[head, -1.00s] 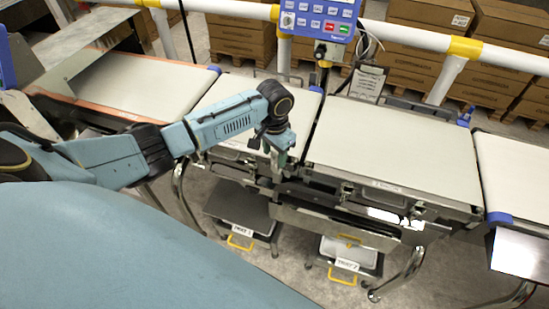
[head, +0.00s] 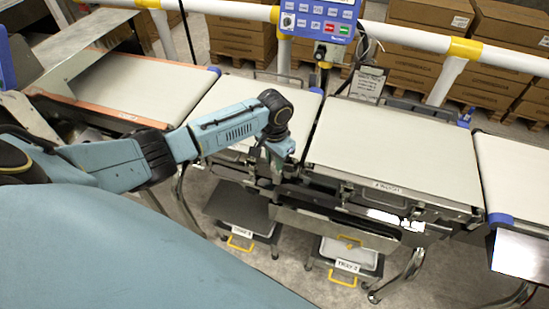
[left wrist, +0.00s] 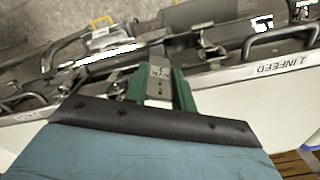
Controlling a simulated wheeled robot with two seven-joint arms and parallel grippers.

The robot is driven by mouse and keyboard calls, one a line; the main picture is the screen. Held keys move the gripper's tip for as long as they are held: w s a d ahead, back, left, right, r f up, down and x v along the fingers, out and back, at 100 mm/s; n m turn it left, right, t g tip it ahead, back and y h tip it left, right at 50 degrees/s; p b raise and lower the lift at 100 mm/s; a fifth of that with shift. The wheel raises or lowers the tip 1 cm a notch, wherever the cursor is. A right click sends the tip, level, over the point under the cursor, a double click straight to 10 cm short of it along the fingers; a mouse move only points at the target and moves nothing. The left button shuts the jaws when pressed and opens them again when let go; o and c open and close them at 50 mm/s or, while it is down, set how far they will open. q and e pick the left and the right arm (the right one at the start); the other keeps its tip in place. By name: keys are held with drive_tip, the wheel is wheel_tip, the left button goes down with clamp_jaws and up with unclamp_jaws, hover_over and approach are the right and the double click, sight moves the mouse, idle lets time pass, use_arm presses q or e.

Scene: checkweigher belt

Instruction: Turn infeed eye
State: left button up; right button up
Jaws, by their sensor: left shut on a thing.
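My left gripper (head: 272,172) reaches down at the front edge between the infeed belt (head: 235,98) and the weigh belt (head: 395,150). In the left wrist view its two green fingers (left wrist: 160,86) are shut on a small light-grey piece with dark marks, the infeed eye (left wrist: 158,72) as far as I can tell. The fingers and hand hide most of it, and its facing is hard to read. A label reading "1 INFEED" (left wrist: 275,62) shows upside down on the belt's side. My right gripper is not in view.
A blue control panel (head: 322,18) stands behind the belts on a white rail. Trays with yellow handles (head: 345,256) sit below on the floor. Metal handles and latches (head: 380,196) line the front edge near my gripper. Cardboard boxes (head: 430,40) are stacked behind.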

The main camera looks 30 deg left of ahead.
use_arm(q)
drive_tip(key=n+p, duration=0.1)
drive_tip(key=p, duration=0.1)
drive_tip(key=n+p, duration=0.1)
drive_tip(key=p, duration=0.1)
drive_tip(key=n+p, duration=0.2)
drive_tip(key=shift+d+r, duration=0.25)
drive_tip(key=shift+d, duration=0.05)
drive_tip(key=shift+f+n+p, duration=0.15)
drive_tip(key=shift+n+p, duration=0.4)
drive_tip(key=shift+n, duration=0.15)
drive_tip(key=o, duration=1)
drive_tip(key=shift+f, duration=0.1)
wheel_tip(320, 180, up, 14)
drive_tip(key=shift+f+p, duration=0.25)
drive_tip(key=shift+p, duration=0.3)
